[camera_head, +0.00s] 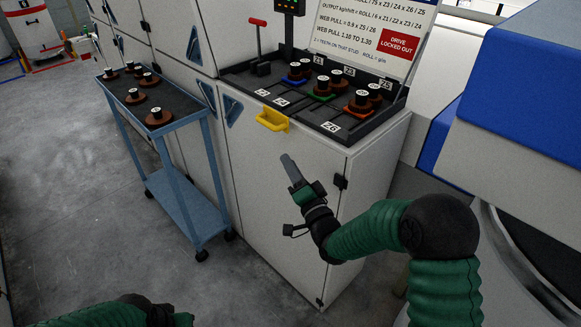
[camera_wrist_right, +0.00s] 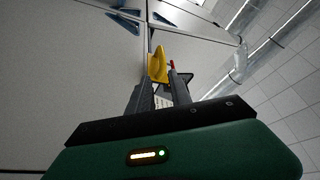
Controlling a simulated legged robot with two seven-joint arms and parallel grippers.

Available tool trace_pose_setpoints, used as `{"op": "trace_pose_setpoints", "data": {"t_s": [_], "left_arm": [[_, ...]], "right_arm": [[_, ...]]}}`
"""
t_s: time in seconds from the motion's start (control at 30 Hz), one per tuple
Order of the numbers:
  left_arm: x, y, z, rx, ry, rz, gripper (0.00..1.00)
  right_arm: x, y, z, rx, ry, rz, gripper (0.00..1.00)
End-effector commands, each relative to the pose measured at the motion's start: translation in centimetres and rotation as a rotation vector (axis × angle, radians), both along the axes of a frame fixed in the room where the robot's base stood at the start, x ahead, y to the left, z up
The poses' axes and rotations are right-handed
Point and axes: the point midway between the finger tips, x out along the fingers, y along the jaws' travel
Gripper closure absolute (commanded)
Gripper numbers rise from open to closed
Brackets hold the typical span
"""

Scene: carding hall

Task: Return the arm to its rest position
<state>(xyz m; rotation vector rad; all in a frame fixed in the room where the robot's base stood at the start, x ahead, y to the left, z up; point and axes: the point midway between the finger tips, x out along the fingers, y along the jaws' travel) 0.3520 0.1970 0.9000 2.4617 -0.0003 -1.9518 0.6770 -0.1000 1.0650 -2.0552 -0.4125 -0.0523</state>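My right arm comes in from the right in the head view. Its gripper (camera_head: 287,160) is in front of the white cabinet door (camera_head: 285,200), below the yellow handle (camera_head: 272,119), and holds nothing. In the wrist view the two fingers of my right gripper (camera_wrist_right: 161,90) stand apart with a gap between them. The yellow handle shows beyond the fingertips in that view (camera_wrist_right: 157,62). My left arm shows only at the bottom left edge of the head view. The green hand part (camera_head: 183,319) is partly in frame and its fingers are hidden.
A blue trolley (camera_head: 185,205) with several brown spools stands left of the cabinet. A black tray (camera_head: 340,128) on the cabinet top holds more spools, beside a red-handled lever (camera_head: 258,45). A blue-and-white machine (camera_head: 520,90) is at the right. The floor (camera_head: 75,190) at left is clear.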

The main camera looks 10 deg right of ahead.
Motion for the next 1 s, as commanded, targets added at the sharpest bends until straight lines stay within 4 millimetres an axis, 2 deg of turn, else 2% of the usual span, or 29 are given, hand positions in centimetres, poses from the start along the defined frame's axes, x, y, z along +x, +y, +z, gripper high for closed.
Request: {"op": "trace_pose_setpoints", "data": {"t_s": [0.33, 0.43, 0.5, 0.57, 0.67, 0.7, 0.73, 0.8, 0.9, 1.0], "left_arm": [[0.0, 0.0, 0.1, 0.000, 0.000, 0.000, 0.64], [0.0, 0.0, 0.5, 0.000, 0.000, 0.000, 0.64], [0.0, 0.0, 0.9, 0.000, 0.000, 0.000, 0.64], [0.0, 0.0, 1.4, 0.000, 0.000, 0.000, 0.64], [0.0, 0.0, 2.0, 0.000, 0.000, 0.000, 0.64], [0.0, 0.0, 2.3, 0.000, 0.000, 0.000, 0.64], [0.0, 0.0, 2.4, 0.000, 0.000, 0.000, 0.64], [0.0, 0.0, 2.7, 0.000, 0.000, 0.000, 0.64], [0.0, 0.0, 2.9, 0.000, 0.000, 0.000, 0.64], [0.0, 0.0, 3.0, 0.000, 0.000, 0.000, 0.64]], "right_arm": [[0.0, 0.0, -0.1, -0.014, 0.011, -0.002, 0.75], [-0.5, -0.1, -1.1, -0.134, 0.100, -0.015, 0.75], [-1.9, -0.8, -3.1, -0.305, 0.234, -0.029, 0.75], [-4.3, -2.1, -5.2, -0.487, 0.383, -0.033, 0.75], [-11.2, -5.4, -9.1, -0.775, 0.670, 0.013, 0.75], [-14.5, -6.6, -10.3, -0.867, 0.781, 0.051, 0.75], [-17.0, -7.4, -11.1, -0.925, 0.856, 0.086, 0.75], [-22.4, -8.6, -12.3, -1.022, 1.004, 0.177, 0.75], [-28.3, -9.4, -13.1, -1.095, 1.146, 0.299, 0.75], [-31.5, -9.7, -13.3, -1.122, 1.216, 0.377, 0.75]]}}
